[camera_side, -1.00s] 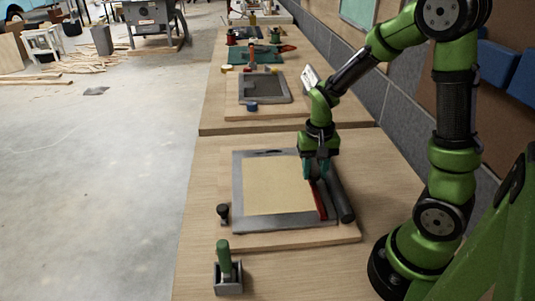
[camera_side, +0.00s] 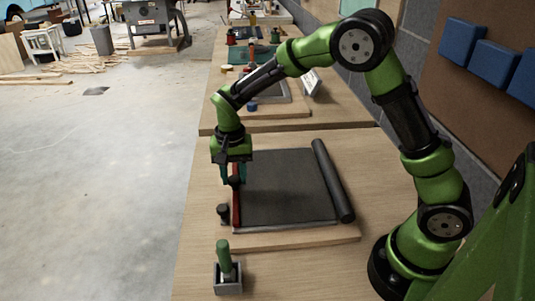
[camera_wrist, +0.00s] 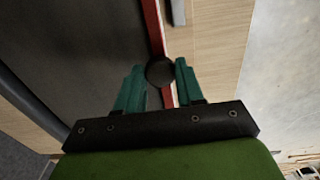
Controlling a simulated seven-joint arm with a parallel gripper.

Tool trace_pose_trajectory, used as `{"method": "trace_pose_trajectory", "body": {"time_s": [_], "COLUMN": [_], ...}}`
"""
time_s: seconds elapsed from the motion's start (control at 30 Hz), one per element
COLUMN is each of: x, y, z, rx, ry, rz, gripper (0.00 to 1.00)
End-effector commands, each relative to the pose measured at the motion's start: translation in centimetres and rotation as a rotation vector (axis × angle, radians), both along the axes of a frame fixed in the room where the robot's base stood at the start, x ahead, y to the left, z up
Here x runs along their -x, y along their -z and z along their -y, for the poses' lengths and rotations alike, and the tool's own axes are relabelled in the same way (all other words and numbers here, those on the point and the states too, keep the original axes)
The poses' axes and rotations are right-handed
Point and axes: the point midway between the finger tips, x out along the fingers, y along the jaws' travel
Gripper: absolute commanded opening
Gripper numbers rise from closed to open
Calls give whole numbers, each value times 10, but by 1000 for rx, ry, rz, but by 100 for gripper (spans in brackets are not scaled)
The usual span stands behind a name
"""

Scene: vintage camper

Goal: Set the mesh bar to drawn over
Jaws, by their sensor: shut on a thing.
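The red mesh bar (camera_side: 236,209) lies along the left side of the framed panel, with dark mesh (camera_side: 287,190) stretched flat across the opening from the dark roller (camera_side: 333,182) at the right. My gripper (camera_side: 234,181) is over the bar's left-side position, shut on its dark round knob. In the wrist view the teal fingers of my gripper (camera_wrist: 159,78) stand on either side of the knob (camera_wrist: 160,71), and the red bar (camera_wrist: 152,22) runs beneath it. The mesh (camera_wrist: 75,50) fills the left of that view. The fingers partly hide the bar's far end in the side view.
A black knob (camera_side: 223,212) stands at the board's left edge, close beside the bar. A green-handled tool (camera_side: 224,258) stands in a grey holder in front. A second framed board and other tools lie farther back on the bench.

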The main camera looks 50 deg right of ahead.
Motion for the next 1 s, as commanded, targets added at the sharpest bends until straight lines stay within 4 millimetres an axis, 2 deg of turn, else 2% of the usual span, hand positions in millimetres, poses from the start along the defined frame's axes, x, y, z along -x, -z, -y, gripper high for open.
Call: {"method": "trace_pose_trajectory", "body": {"time_s": [0.37,0.4,0.53,0.87,1.0], "x": [-2,-2,-2,-2,-2], "y": [-1,-1,-1,-2,-16], "z": [-2,-2,-2,-1,-1], "rx": [-2,-2,-1,-1,0], "ry": [-1,-1,-1,0,0], "rz": [2,2,1,1,4], "gripper": [0,42,62,63,63]}}
